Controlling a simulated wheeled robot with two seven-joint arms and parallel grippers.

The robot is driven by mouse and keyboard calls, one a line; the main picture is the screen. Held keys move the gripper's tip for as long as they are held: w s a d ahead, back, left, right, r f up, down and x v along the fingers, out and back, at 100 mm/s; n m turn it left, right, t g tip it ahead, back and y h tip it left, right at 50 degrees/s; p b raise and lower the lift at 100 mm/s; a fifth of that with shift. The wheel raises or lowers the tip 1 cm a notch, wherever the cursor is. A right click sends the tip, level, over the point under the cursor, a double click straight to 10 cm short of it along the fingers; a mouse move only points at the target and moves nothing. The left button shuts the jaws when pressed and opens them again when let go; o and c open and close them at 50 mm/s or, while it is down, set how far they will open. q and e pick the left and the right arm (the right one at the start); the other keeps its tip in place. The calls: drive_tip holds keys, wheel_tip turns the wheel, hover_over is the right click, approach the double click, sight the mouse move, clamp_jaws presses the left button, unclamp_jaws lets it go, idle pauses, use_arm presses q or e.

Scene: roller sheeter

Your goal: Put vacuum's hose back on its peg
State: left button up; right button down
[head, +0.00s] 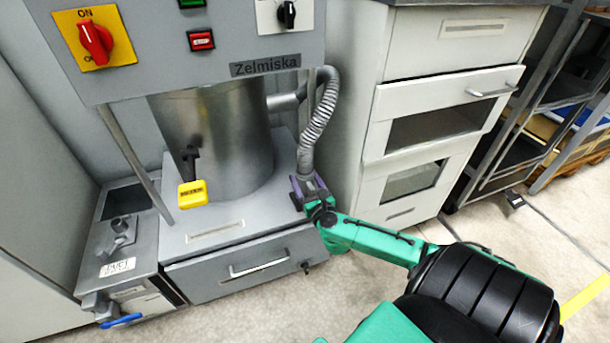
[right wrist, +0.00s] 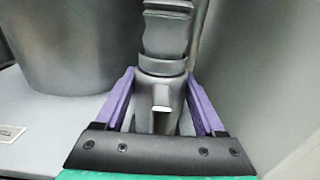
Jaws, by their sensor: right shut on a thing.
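The vacuum is a grey machine with a metal drum (head: 225,140) under a control panel (head: 170,55). Its grey ribbed hose (head: 318,118) leaves a pipe at the drum's right side, arches up and hangs down to a nozzle end. My right gripper (head: 308,188) is at the lower end of the hose, near the base's right front corner. In the right wrist view its purple fingers (right wrist: 160,105) are on both sides of the grey hose end (right wrist: 158,92) and shut on it. The hose end stands about upright. I cannot make out the peg. My left gripper is not in view.
A drawer (head: 245,265) is in the machine's base. A yellow tag (head: 192,194) hangs before the drum. A white cabinet (head: 440,110) stands close on the right, with a metal rack (head: 530,110) beyond it. The floor in front is clear.

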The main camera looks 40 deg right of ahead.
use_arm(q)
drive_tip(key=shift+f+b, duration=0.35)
use_arm(e)
drive_tip(key=shift+f, duration=0.45)
unclamp_jaws()
drive_tip(key=shift+f, duration=0.1)
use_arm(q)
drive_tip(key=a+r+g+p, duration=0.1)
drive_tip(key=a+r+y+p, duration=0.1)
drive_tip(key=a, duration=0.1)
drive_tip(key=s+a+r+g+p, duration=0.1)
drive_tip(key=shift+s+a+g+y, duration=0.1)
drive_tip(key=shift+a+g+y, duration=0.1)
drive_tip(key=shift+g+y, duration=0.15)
use_arm(e)
drive_tip(key=v, duration=1.4)
drive_tip(key=shift+s+a, duration=0.2)
drive_tip(key=shift+s, duration=0.1)
